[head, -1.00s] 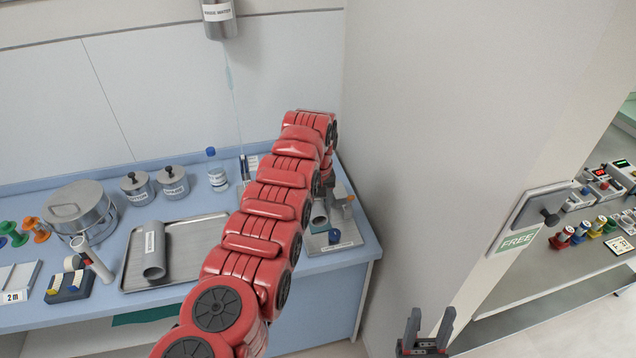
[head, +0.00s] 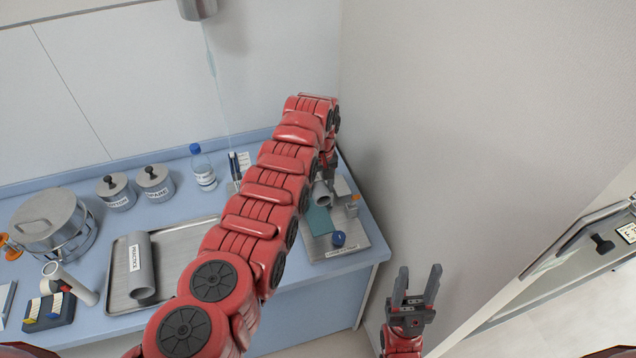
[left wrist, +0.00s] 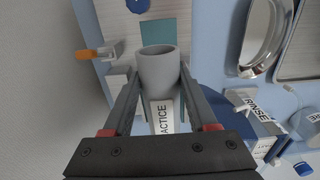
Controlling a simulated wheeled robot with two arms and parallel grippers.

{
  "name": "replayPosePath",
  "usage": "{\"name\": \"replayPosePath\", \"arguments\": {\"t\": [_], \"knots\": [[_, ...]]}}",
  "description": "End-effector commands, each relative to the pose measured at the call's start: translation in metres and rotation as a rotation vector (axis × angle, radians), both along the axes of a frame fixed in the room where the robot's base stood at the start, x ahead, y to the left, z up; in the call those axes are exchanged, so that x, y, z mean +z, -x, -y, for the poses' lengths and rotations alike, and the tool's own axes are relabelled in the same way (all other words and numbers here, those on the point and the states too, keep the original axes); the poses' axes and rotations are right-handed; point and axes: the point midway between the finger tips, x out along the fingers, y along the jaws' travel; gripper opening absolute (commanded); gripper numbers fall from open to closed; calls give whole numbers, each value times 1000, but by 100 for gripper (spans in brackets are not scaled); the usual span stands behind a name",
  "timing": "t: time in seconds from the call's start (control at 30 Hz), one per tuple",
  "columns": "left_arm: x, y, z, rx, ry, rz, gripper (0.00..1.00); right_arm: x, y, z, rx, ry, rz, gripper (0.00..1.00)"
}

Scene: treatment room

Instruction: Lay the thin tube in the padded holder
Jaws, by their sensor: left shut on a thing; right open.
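My left gripper (left wrist: 160,78) is shut on a grey tube (left wrist: 158,68) with a white label reading "...ACTICE". In the head view the arm mostly hides this gripper, and the tube's open end (head: 322,193) shows beside it. The padded holder is a metal plate (head: 350,250) with a teal pad (head: 319,221), a blue knob (head: 338,239) and an orange-handled clamp (head: 352,206). The tube's far end overlaps the pad (left wrist: 158,36) in the left wrist view; I cannot tell whether they touch. My right gripper (head: 420,276) is open and empty, off the counter's right side.
Another grey tube (head: 142,268) labelled "PRACTICE" lies on a metal tray (head: 185,243). A pot (head: 50,222), lidded jars (head: 117,192) and a bottle (head: 203,170) stand further back. A wall (head: 450,120) rises close to the counter's right end.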

Motion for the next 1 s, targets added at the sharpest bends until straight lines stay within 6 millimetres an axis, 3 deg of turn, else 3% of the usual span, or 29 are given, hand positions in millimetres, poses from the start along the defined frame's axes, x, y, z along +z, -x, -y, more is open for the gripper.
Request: {"name": "replayPosePath", "arguments": {"t": [1.0], "knots": [[-90, 0, 0, 0, 0, 1, 0, -81, 0, 0, 0, 0, 0, 50]]}}
